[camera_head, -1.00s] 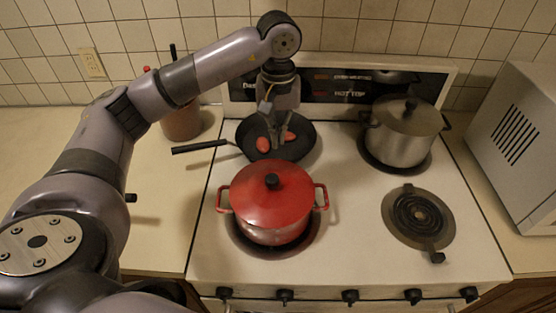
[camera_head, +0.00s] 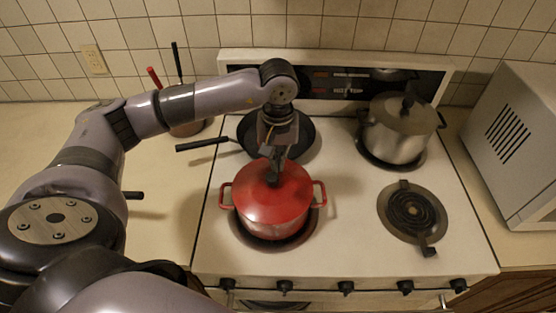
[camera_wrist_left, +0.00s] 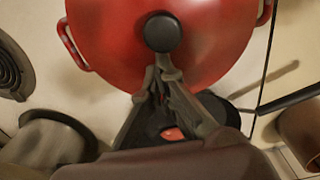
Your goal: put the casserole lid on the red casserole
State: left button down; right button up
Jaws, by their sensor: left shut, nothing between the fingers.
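The red casserole (camera_head: 272,222) stands on the front left burner, with a handle on each side. The red casserole lid (camera_head: 285,195) lies on top of it and looks level. Its black knob shows in the wrist view (camera_wrist_left: 163,33). My left gripper (camera_head: 272,178) is over the lid at the knob and hides most of the knob in the head view. In the wrist view the left fingertips (camera_wrist_left: 163,66) are together, empty, close beside the knob; I cannot tell if they touch it. My right gripper is out of view.
A steel pot (camera_head: 395,135) with a lid stands back right. A white microwave (camera_head: 525,140) is at the right; a utensil crock (camera_head: 188,128) stands back left.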

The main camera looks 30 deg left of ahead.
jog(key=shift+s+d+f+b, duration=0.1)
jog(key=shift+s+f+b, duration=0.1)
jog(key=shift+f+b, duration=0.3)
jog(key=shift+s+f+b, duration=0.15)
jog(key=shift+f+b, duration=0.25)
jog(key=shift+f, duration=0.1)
